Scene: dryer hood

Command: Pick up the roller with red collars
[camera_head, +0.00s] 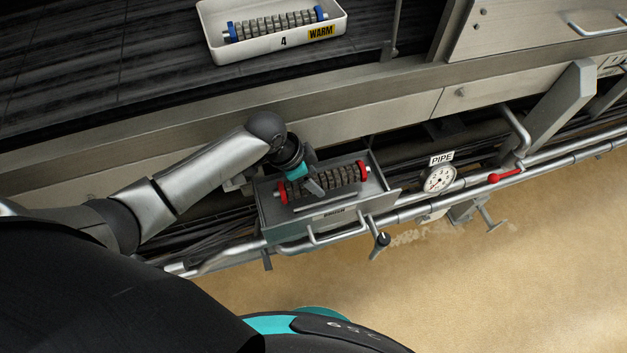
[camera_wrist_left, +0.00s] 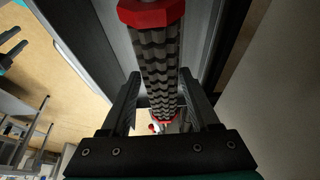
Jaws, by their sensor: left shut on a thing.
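The roller with red collars (camera_head: 332,181) has a dark grey ridged body and a red collar near each end. It lies in a grey metal tray (camera_head: 277,223) below the machine's edge. My left gripper (camera_head: 314,188) reaches down over it, left of its middle. In the left wrist view the roller (camera_wrist_left: 158,62) runs lengthwise between the two dark fingers of the gripper (camera_wrist_left: 160,88). The gripper is shut on the roller. In the head view the roller is still within the tray; I cannot tell whether it touches the floor of it. My right gripper is not in view.
A white tray (camera_head: 262,47) marked 4 and WARM holds a roller with blue collars (camera_head: 275,25) on the dark surface above. A pipe with a gauge (camera_head: 438,179) and a red-handled valve (camera_head: 507,175) runs right of the grey tray.

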